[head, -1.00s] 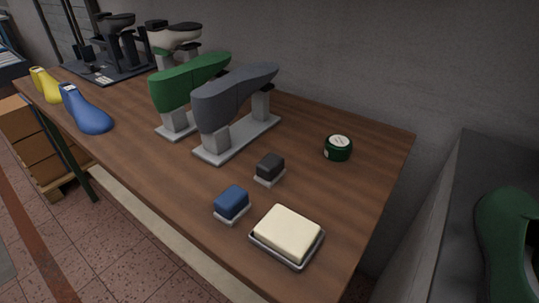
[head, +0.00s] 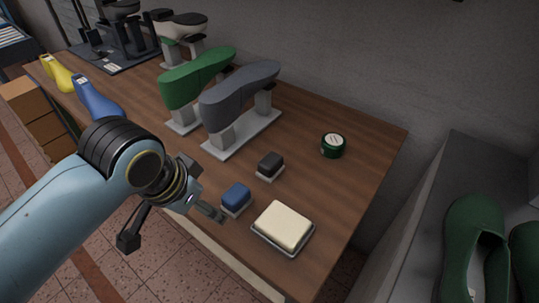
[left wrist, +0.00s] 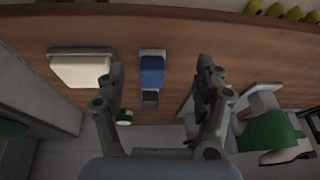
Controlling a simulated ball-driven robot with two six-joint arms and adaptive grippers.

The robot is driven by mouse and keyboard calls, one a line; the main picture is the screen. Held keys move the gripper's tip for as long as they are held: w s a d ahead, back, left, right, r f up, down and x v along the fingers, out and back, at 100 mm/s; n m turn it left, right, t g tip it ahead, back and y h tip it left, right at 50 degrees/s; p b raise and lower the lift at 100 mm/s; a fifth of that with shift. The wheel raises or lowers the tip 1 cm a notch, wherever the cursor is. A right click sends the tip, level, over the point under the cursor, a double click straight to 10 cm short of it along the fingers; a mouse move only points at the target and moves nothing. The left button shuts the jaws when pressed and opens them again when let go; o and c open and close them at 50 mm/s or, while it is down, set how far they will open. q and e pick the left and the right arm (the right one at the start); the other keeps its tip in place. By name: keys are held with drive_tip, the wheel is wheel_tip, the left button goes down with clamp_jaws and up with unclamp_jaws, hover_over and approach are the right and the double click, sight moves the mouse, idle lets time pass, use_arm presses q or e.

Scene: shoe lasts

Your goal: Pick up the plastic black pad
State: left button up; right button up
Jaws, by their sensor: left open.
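The black pad (head: 270,163) is a small dark block on a white base, lying on the wooden table (head: 335,195) in front of the grey shoe last. In the left wrist view the black pad (left wrist: 150,98) shows just beyond the blue pad (left wrist: 152,68), between the fingers. My left gripper (head: 172,227) is open and empty at the table's front edge, left of the blue pad (head: 236,197) and apart from the black pad. Its two spread fingers (left wrist: 160,68) show in the left wrist view. My right gripper is not in view.
A cream block in a tray (head: 283,226) sits right of the blue pad. A green tin (head: 333,145) stands farther back. Grey (head: 240,94) and green (head: 196,78) lasts stand on supports behind. The table around the tin is clear.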

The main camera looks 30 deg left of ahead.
use_arm(q)
drive_tip(key=t+h, duration=0.1)
drive_tip(key=t, duration=0.1)
approach(268, 161)
drive_tip(key=shift+m, duration=0.3)
drive_tip(key=x, duration=0.5)
drive_tip(key=shift+a+f, duration=0.15)
drive_tip(key=shift+f, duration=0.25)
drive_tip(key=x, duration=0.6)
drive_tip(key=shift+w+d+r, duration=0.15)
drive_tip(key=shift+d+r, duration=0.05)
drive_tip(key=shift+d, duration=0.05)
drive_tip(key=c, duration=1.3)
